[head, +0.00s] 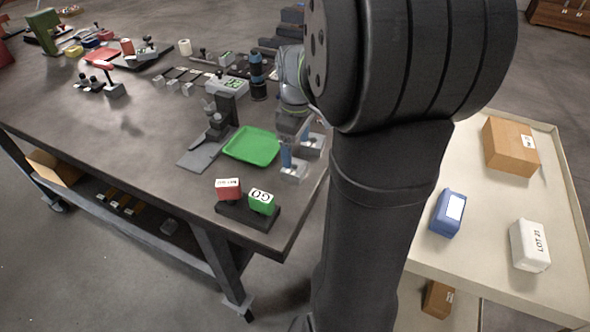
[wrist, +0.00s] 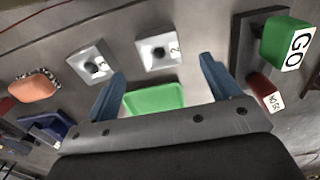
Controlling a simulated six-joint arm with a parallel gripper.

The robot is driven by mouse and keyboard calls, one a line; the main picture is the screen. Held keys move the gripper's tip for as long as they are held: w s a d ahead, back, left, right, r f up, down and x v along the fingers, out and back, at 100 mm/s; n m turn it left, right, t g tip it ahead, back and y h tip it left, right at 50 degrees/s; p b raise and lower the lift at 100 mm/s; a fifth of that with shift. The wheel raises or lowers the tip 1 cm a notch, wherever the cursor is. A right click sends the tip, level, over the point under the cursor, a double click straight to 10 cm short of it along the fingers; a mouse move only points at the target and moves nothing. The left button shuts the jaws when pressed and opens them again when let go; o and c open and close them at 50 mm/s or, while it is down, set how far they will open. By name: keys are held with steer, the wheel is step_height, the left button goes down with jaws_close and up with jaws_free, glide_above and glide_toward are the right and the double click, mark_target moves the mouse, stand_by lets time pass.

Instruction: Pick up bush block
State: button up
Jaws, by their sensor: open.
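Two light grey square blocks with dark round centres and small labels lie on the dark table in the wrist view, the left one (wrist: 92,64) and the right one (wrist: 158,50). They look like bush blocks; I cannot tell which one the task names. In the head view they show near the table's right edge, at the front (head: 294,171) and behind it (head: 313,146), partly hidden by my gripper. My gripper (wrist: 163,66) is open, with blue fingers apart and nothing held. The right block appears between the fingertips in the picture; the left lies beside the left fingertip.
A green tray (head: 252,146) lies left of the blocks. A black stand (head: 234,212) with a red block (head: 228,189) and a green GO block (head: 261,202) is in front. A cream tray (head: 400,258) with boxes is right.

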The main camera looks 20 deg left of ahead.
mark_target(295, 166)
steer(key=shift+w+a+f, duration=0.1)
steer(key=shift+f, duration=1.9)
steer(key=shift+a+f, duration=0.1)
steer(key=shift+f, duration=1.9)
steer(key=c, duration=1.3)
